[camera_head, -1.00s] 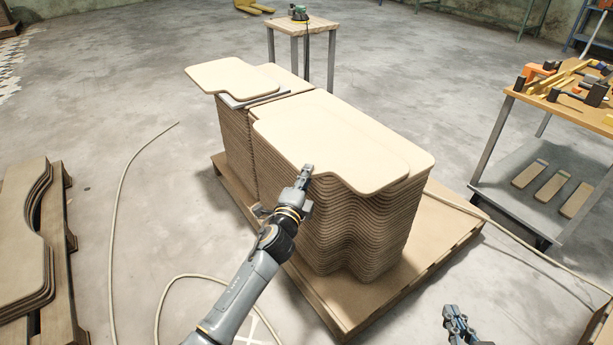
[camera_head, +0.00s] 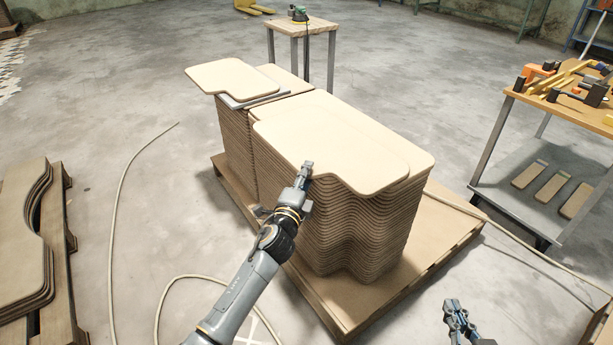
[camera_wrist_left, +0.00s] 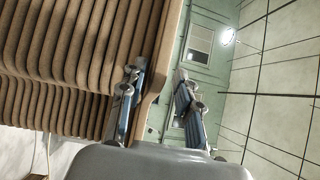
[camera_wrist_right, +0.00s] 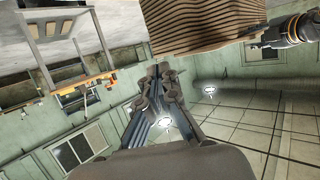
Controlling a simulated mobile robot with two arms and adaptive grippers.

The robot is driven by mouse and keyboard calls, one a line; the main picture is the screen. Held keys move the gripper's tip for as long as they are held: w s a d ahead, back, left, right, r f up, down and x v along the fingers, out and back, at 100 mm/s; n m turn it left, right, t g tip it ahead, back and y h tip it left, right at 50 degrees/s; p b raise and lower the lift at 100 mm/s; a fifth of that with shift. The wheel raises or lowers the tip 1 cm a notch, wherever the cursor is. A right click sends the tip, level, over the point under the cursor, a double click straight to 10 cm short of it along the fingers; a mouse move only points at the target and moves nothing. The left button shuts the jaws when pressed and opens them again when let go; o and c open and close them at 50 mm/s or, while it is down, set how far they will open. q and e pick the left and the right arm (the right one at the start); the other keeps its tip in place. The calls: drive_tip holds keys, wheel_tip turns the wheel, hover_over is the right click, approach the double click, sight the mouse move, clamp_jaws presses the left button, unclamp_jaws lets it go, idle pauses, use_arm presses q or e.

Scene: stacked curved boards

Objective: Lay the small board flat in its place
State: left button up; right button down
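One loose tan board (camera_head: 320,140) lies flat on the near stack, a little askew to the stack's outline. A smaller-looking tan board (camera_head: 232,76) lies over the back left stack and overhangs its left side. I cannot tell for sure which is the small board. My left gripper (camera_head: 308,168) is at the near edge of the board on the near stack. In the left wrist view its fingers (camera_wrist_left: 160,78) stand apart on either side of that board's edge (camera_wrist_left: 168,50), with a gap on the right. My right gripper (camera_wrist_right: 159,72) is empty, its fingertips together, low at the right.
The stacks stand on a wooden pallet (camera_head: 440,225). A grey piece (camera_head: 250,100) shows under the back left board. A workbench (camera_head: 570,95) with clamps stands right, a small table (camera_head: 315,24) behind. A hose lies on the floor.

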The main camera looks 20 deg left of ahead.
use_arm(q)
drive_tip(key=shift+f, duration=0.15)
drive_tip(key=shift+f, duration=0.1)
use_arm(e)
drive_tip(key=shift+w+a+r+t, duration=0.1)
drive_tip(key=shift+w+r+t, duration=0.15)
drive_tip(key=shift+r, duration=0.2)
idle(0.4)
use_arm(q)
drive_tip(key=shift+s, duration=0.15)
